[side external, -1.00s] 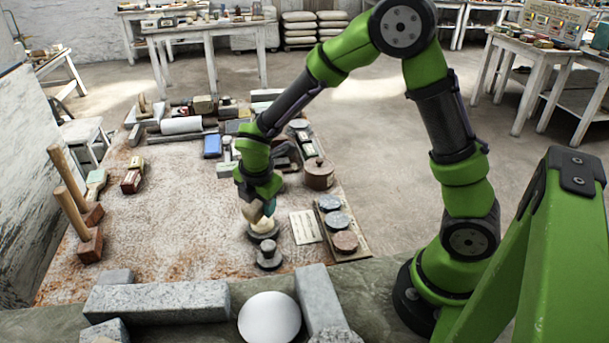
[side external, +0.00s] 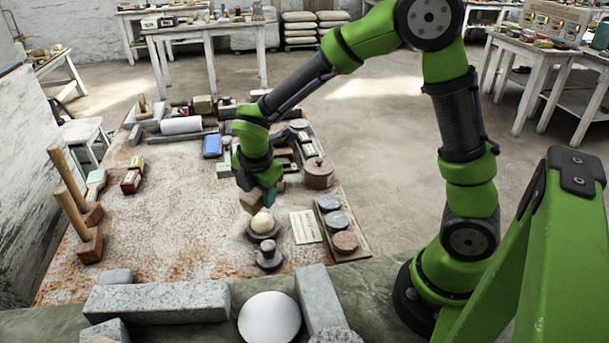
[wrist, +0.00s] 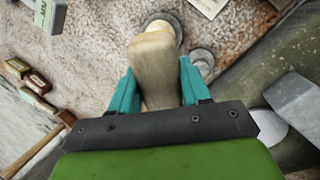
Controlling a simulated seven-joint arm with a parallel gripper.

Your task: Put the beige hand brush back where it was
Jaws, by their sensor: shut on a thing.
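The beige hand brush (wrist: 153,62) is between the teal fingers of my gripper (wrist: 152,88) in the wrist view. My gripper (side external: 260,196) is shut on it. In the side external view the brush (side external: 250,203) shows as a small beige block below the fingers, above the worktable. Just below it a cream plaster sphere (side external: 262,223) sits on a dark round stand (side external: 255,237). I cannot tell whether the brush touches the sphere.
A smaller grey round piece (side external: 269,257) stands in front of the sphere's stand. A pale card (side external: 305,227) and a board with round discs (side external: 345,242) lie to the right. Two mallets (side external: 88,245) stand at the left. The table's middle left is clear.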

